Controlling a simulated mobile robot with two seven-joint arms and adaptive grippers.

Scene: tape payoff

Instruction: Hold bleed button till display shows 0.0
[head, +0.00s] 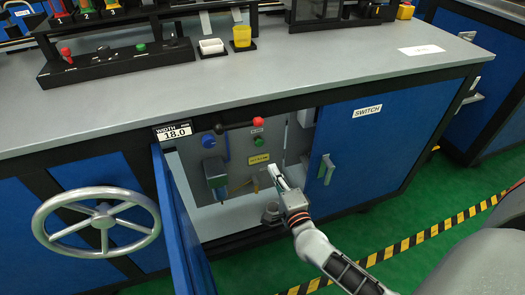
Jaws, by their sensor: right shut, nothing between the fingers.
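My right gripper (274,170) is shut and empty inside the open cabinet, its tip in front of the lower part of the grey inner panel (236,150). On that panel are a red button (258,122), a green button (258,142) and a round blue part (208,140). The labels there are too small to read, so I cannot tell which is the bleed button. The gripper is below the red and green buttons and appears apart from them. A display (174,133) on the bench edge reads WIDTH 18.0. My left gripper is not in view.
The blue cabinet door (180,225) stands open at left, beside a large handwheel (97,222). A closed door labelled SWITCH (365,140) is at right. A yellow label (259,159) sits near the gripper. The bench top (330,65) is mostly clear in front.

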